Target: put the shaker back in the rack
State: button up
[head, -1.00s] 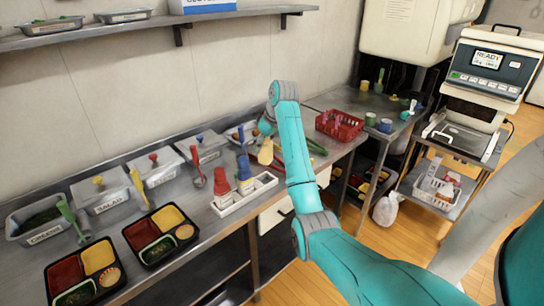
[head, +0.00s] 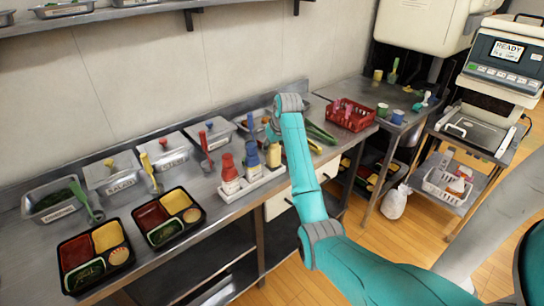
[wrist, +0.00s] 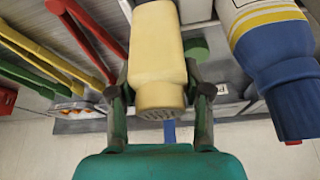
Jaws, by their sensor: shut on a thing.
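The pale yellow shaker (head: 273,156) is upright at the right end of the white rack (head: 236,194). I cannot tell whether its base touches the rack floor. In the wrist view the shaker (wrist: 158,45) sits between both fingers of my gripper (wrist: 160,92), which is shut on it. Its grey perforated top faces my palm. A red bottle (head: 229,174) and a blue-capped bottle (head: 251,156) stand in the rack to its left. The blue-capped bottle (wrist: 275,65) is close beside my right finger in the wrist view. My arm partly hides the gripper in the head view.
Red, yellow and green tongs (wrist: 50,45) lie left of the shaker in the wrist view. A red basket (head: 348,116) stands farther right. Two bento trays (head: 92,258) and several lidded containers (head: 110,174) fill the counter's left side. The wall is close behind.

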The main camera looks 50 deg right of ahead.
aim_at(272, 154)
jog(key=shift+f, duration=1.8)
jog(key=shift+f, duration=0.15)
jog(key=o, duration=1.3)
jog(key=shift+s+r, duration=0.1)
jog(key=shift+r, duration=0.35)
jog(key=v, duration=1.1)
jog(key=shift+r, duration=0.15)
jog(key=shift+s, duration=0.15)
